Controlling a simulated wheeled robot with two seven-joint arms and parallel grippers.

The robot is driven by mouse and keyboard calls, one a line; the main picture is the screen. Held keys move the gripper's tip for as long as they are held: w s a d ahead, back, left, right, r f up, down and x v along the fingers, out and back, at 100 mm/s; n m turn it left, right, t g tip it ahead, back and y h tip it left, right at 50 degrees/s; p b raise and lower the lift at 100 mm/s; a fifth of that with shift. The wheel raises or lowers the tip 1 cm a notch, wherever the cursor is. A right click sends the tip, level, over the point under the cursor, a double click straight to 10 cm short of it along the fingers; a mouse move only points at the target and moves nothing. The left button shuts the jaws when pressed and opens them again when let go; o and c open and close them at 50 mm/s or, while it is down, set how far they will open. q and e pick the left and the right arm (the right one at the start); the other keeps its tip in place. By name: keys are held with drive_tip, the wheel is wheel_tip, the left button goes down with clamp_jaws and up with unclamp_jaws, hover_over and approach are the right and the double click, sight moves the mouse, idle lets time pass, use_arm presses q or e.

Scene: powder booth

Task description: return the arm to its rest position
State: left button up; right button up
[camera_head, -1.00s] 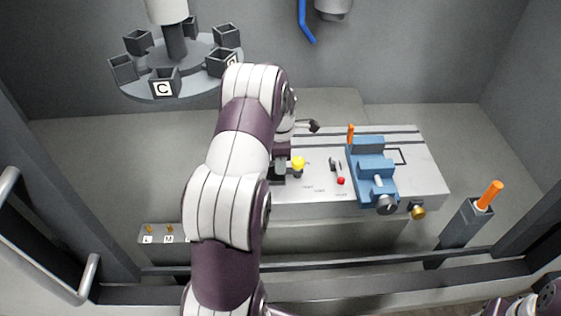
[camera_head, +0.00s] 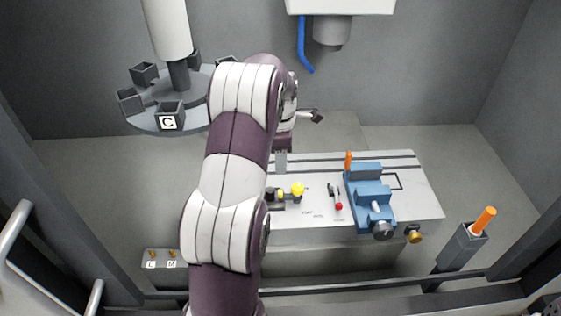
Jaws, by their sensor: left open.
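My left arm (camera_head: 228,180), white and dark purple, comes up from the bottom and bends over the bench. My left gripper (camera_head: 281,163) points down over the back left part of the grey bench (camera_head: 415,200). It is open and appears empty, above and behind the yellow knob (camera_head: 298,188) and apart from it. The forearm partly hides the gripper and the bench's left end. My right gripper is not in view.
A blue vise-like fixture (camera_head: 370,195) and a red-tipped lever (camera_head: 337,197) sit on the bench. A round carousel with dark bins (camera_head: 170,117) stands at the back left. An orange-handled tool sits in a grey holder (camera_head: 462,248) at right. Blue hose (camera_head: 303,45) hangs behind.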

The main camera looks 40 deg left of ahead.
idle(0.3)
use_arm(q)
drive_tip(key=s+d+f+m+b, duration=0.1)
drive_tip(key=s+d+m, duration=0.7)
drive_tip(key=m, duration=0.5)
drive_tip(key=s+d+f+m+t+b, duration=0.1)
drive_tip(key=s+d+f+m+b, duration=0.1)
drive_tip(key=s+d+m, duration=0.6)
drive_tip(key=d+m, duration=0.5)
drive_tip(key=shift+s+f, duration=0.25)
drive_tip(key=shift+s, duration=0.1)
